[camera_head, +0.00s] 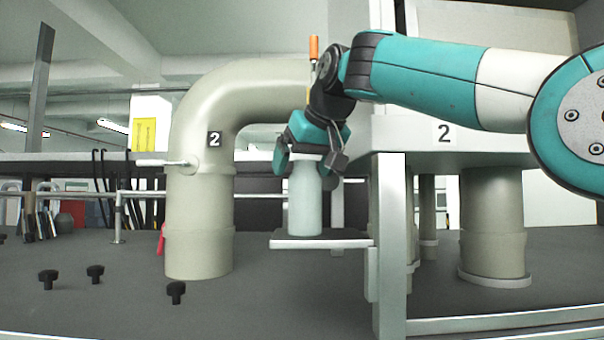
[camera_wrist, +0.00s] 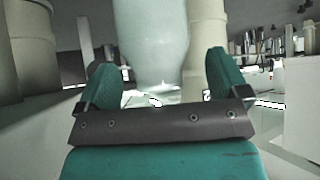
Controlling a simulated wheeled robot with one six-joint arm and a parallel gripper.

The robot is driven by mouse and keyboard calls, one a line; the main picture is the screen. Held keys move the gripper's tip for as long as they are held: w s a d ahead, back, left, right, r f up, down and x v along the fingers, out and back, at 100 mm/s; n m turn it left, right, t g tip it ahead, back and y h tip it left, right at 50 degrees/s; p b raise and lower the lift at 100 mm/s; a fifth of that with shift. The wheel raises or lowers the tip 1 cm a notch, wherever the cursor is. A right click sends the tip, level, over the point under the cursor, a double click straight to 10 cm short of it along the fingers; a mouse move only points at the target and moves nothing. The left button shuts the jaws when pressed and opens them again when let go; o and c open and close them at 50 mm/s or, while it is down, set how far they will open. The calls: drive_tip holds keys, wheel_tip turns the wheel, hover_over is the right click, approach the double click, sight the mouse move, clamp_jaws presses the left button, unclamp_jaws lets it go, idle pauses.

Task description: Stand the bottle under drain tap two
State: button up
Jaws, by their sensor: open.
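A pale, translucent bottle (camera_head: 305,207) stands upright on a small light-edged shelf (camera_head: 340,244) beside a grey post in the head view. My gripper (camera_head: 308,160) is at the bottle's top, with its teal fingers on either side. In the wrist view the bottle (camera_wrist: 152,45) appears between the two spread fingers of my gripper (camera_wrist: 160,78), and the jaws are open. A thick bent pipe (camera_head: 200,210) left of the bottle carries a "2" label (camera_head: 215,139). A small light lever or spout (camera_head: 178,163) sticks out leftward from it.
Another "2" label (camera_head: 445,133) marks the light ledge on the right. The grey post (camera_head: 390,240) stands close right of the bottle. Several black knobs (camera_head: 176,291) rise from the dark surface at the lower left. A thin rail (camera_head: 135,194) runs behind.

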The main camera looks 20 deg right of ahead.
drive_tip(key=shift+x, duration=0.8)
drive_tip(key=c, duration=1)
drive_tip(key=shift+w+d+p, duration=0.3)
drive_tip(key=shift+w+d, duration=0.35)
drive_tip(key=shift+d, duration=0.2)
drive_tip(key=shift+w+d, duration=0.35)
drive_tip(key=shift+w, duration=0.1)
drive_tip(key=o, duration=1)
drive_tip(key=shift+r, duration=0.1)
